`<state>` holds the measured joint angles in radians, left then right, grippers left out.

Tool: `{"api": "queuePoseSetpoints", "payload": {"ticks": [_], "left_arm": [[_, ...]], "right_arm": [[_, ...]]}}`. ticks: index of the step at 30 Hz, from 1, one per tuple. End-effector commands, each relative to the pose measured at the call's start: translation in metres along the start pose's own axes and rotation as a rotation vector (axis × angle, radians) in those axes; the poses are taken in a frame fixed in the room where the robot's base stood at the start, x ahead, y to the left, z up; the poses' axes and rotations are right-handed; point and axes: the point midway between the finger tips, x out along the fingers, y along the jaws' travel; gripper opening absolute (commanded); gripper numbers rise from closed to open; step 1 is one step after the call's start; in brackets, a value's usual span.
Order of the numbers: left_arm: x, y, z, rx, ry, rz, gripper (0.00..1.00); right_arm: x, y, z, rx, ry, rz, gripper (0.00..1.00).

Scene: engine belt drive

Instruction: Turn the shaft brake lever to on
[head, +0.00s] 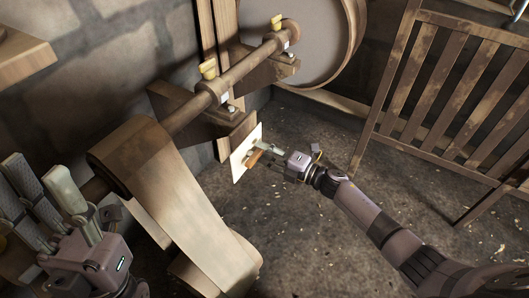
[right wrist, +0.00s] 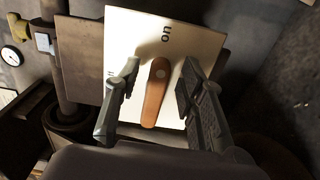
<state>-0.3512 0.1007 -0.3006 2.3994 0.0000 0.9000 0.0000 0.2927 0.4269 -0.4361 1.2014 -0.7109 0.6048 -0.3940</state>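The shaft brake lever (right wrist: 156,92) is an orange-brown handle on a pale plate (right wrist: 205,40). In the right wrist view its rounded end points down, toward my gripper. Dark "on" lettering (right wrist: 167,33) stands at the plate's top; another mark at its left edge is mostly hidden by a finger. My right gripper (right wrist: 157,80) is open, with one finger on each side of the lever and visible gaps to both. In the head view the lever (head: 254,158) and my right gripper (head: 266,157) are at mid-picture. My left gripper (head: 42,172) is open and empty at lower left.
A wooden shaft (head: 250,62) on bracket bearings runs above the plate. A broad belt (head: 165,195) hangs over a pulley left of it. A large round wheel (head: 310,40) stands behind. A slatted wooden gate (head: 450,90) is at right. The floor (head: 310,240) around my right arm is clear.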

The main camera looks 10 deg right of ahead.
Motion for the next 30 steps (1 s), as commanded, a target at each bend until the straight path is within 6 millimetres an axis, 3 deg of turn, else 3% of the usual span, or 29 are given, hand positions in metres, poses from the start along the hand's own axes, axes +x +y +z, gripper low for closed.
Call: {"api": "queuePoseSetpoints", "payload": {"ticks": [8, 21, 30], "left_arm": [[0.001, -0.001, -0.001, 0.002, 0.005, -0.001, 0.4], [0.001, 0.0, 0.0, 0.001, 0.002, 0.0, 0.4], [0.0, 0.0, 0.0, 0.001, 0.002, 0.0, 0.4]], "right_arm": [[-0.015, -0.001, 0.0, -0.001, -0.001, -0.003, 0.37], [-0.102, -0.001, 0.0, 0.0, 0.0, -0.003, 0.37], [-0.121, 0.0, 0.0, 0.0, 0.0, 0.0, 0.37]]}}
